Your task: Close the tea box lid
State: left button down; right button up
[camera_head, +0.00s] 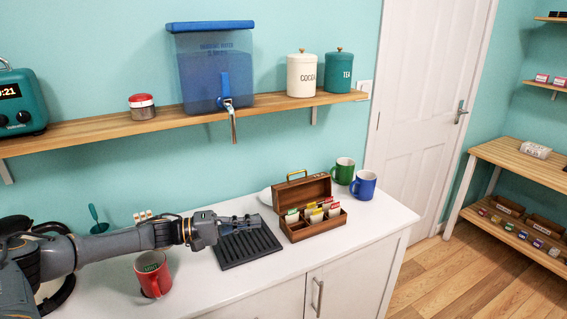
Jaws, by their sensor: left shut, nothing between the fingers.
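The wooden tea box (315,229) stands on the white counter, right of the middle. Its lid (301,189) is open, raised upright at the back, with a brass handle on it. Colourful tea packets (318,214) stand in the compartments. My left gripper (258,221) is shut and empty, left of the box, above the black slotted tray (247,249) and apart from the box. My right gripper is not in view.
A red mug (152,275) stands below my left arm. A green mug (344,171) and a blue mug (364,185) stand right of the box. A wooden shelf (269,104) with a blue dispenser hangs above. Bare counter (384,217) lies right of the box.

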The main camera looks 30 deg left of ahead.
aim_at(296, 193)
jog(key=i+j, duration=0.75)
jog(key=j, duration=0.1)
